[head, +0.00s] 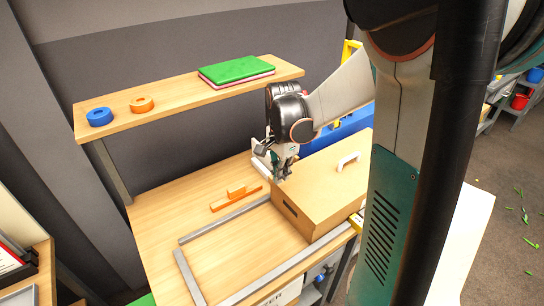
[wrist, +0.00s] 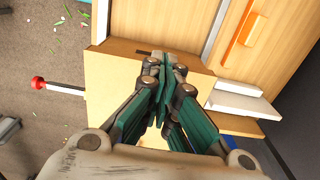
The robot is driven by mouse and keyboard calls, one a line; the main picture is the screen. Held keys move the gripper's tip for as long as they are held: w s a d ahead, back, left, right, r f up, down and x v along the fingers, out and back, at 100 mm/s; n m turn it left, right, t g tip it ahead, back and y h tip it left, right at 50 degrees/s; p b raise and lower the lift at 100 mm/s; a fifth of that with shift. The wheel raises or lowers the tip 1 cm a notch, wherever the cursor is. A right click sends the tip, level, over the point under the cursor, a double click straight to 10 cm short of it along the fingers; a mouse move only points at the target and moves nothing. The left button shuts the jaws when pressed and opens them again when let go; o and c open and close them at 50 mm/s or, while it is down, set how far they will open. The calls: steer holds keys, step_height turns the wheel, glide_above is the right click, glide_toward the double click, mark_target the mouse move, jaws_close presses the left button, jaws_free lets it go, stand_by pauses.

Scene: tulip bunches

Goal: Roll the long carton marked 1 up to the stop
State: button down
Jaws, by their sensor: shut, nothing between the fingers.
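The long carton (head: 325,185) is a brown box with a white handle on top and a dark slot in its near left end. It lies at the right of the wooden bench, between grey rails (head: 225,219). I cannot read a number on it. A grey crossbar (head: 188,278) joins the rails at the left end and looks like the stop; bare bench lies between it and the carton. My gripper (head: 280,178) is shut and empty, pointing down at the carton's left end. In the wrist view its fingertips (wrist: 168,62) overlap the carton (wrist: 105,85); I cannot tell whether they touch.
An orange block with a raised grip (head: 236,193) lies behind the rails. A shelf (head: 180,97) above holds a blue ring (head: 100,116), an orange ring (head: 142,104) and a green book (head: 236,69). Something blue (head: 340,128) stands behind the carton.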

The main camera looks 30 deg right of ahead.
mark_target(346, 158)
step_height(346, 158, down, 9)
steer(key=b, duration=0.7)
steer(key=shift+w+d+b, duration=0.1)
steer(key=shift+w+d, duration=0.05)
steer(key=shift+d, duration=4.6)
steer(key=shift+w+d+b, duration=0.15)
steer(key=shift+d, duration=4.65)
steer(key=shift+w+d+b, duration=0.1)
steer(key=shift+w+d, duration=0.05)
steer(key=shift+d, duration=4.6)
steer(key=shift+d, duration=0.2)
steer(key=shift+w+d, duration=0.2)
steer(key=shift+d, duration=5.6)
steer(key=shift+d+p, duration=0.1)
steer(key=shift+p, duration=0.2)
